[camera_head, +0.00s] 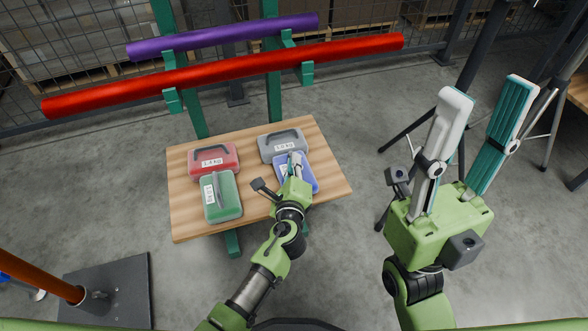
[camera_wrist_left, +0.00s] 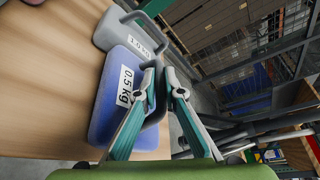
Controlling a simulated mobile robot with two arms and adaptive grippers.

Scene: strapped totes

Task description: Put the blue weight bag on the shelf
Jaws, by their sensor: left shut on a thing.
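The blue weight bag (camera_head: 308,178) lies on the wooden shelf (camera_head: 262,133), towards its right side. In the left wrist view the blue bag (camera_wrist_left: 108,110) shows a white label reading 0.5 kg. My left gripper (camera_head: 295,160) is over the blue bag and shut on its dark handle; in the left wrist view its fingertips (camera_wrist_left: 162,72) meet at the handle. My right gripper (camera_head: 480,95) is raised at the right of the head view, its two fingers wide apart with nothing between them.
A grey bag (camera_head: 283,143) lies just behind the blue one. A red bag (camera_head: 214,161) and a green bag (camera_head: 220,197) lie on the shelf's left half. Red (camera_head: 230,74) and purple (camera_head: 225,37) bars rest on green brackets behind. The shelf's middle is partly clear.

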